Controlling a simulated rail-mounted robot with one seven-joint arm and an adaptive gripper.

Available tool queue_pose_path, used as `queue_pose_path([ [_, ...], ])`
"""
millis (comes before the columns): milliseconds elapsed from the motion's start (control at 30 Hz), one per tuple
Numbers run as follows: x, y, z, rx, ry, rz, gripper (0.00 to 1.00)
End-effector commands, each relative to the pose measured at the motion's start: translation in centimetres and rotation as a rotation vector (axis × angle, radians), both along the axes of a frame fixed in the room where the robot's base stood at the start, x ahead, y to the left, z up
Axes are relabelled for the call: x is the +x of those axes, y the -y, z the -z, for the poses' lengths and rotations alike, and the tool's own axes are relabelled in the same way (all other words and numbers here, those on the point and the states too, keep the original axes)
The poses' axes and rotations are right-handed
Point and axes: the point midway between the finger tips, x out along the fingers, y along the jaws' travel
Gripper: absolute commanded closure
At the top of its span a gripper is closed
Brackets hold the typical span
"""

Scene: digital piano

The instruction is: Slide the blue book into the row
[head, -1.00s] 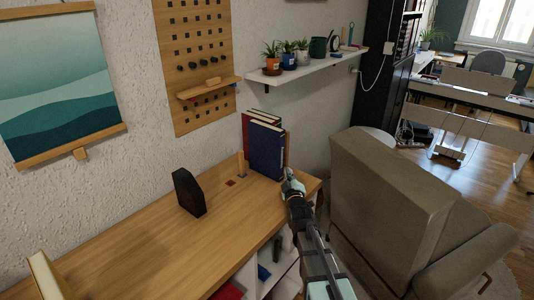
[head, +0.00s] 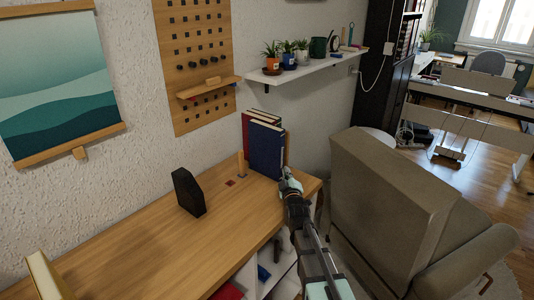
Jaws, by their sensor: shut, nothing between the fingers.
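The blue book (head: 266,152) stands upright at the right end of the wooden desk, at the front of a row of books. A red book (head: 248,122) shows behind it at the left; the rest of the row is mostly hidden by the blue cover. My gripper (head: 286,173) is at the lower right of the blue book, close to its bottom right corner. It looks shut and holds nothing. I cannot tell whether it touches the book.
A black holder (head: 188,192) stands on the desk (head: 130,255), left of the books. A small wooden peg (head: 241,163) and a red patch (head: 230,183) lie between them. A shelf with plants (head: 310,66) hangs above; an armchair (head: 385,200) stands close at the right.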

Motion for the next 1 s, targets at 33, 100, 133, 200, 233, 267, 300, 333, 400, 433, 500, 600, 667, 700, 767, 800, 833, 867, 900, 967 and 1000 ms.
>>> queue_pose_path([
  [33, 0.10, -0.09, 0.01, 0.000, 0.001, -0.001, 1.00],
  [100, 0.16, -0.16, 0.00, 0.000, 0.001, -0.001, 1.00],
  [133, 0.19, -0.20, -0.01, 0.000, 0.001, -0.001, 1.00],
  [200, 0.20, -0.21, -0.04, 0.000, 0.001, -0.001, 1.00],
  [233, 0.21, -0.21, -0.04, 0.000, 0.001, -0.001, 1.00],
  [267, 0.21, -0.22, -0.04, 0.000, 0.001, -0.001, 1.00],
  [300, 0.22, -0.23, -0.04, 0.001, 0.002, -0.001, 1.00],
  [333, 0.21, -0.23, -0.04, 0.001, 0.002, -0.001, 1.00],
  [400, 0.18, -0.20, -0.02, 0.001, 0.002, -0.001, 1.00],
  [433, 0.16, -0.18, -0.02, 0.001, 0.002, -0.001, 1.00],
  [500, 0.10, -0.11, 0.01, 0.001, 0.003, -0.002, 1.00],
  [600, -0.03, 0.02, 0.06, 0.002, 0.002, -0.001, 1.00],
  [667, -0.12, 0.11, 0.08, 0.002, 0.002, -0.001, 1.00],
  [700, -0.18, 0.17, 0.09, 0.001, 0.001, -0.002, 1.00],
  [767, -0.27, 0.26, 0.09, 0.000, 0.001, -0.001, 1.00],
  [800, -0.32, 0.31, 0.09, 0.000, 0.001, -0.001, 1.00],
  [833, -0.34, 0.34, 0.07, 0.000, 0.001, -0.001, 1.00],
  [867, -0.35, 0.36, 0.05, 0.000, 0.001, -0.001, 1.00],
  [900, -0.37, 0.38, 0.03, 0.000, 0.001, -0.001, 1.00],
  [967, -0.37, 0.39, 0.00, 0.000, 0.001, -0.001, 1.00],
  [1000, -0.37, 0.40, -0.01, 0.000, 0.001, -0.001, 1.00],
])
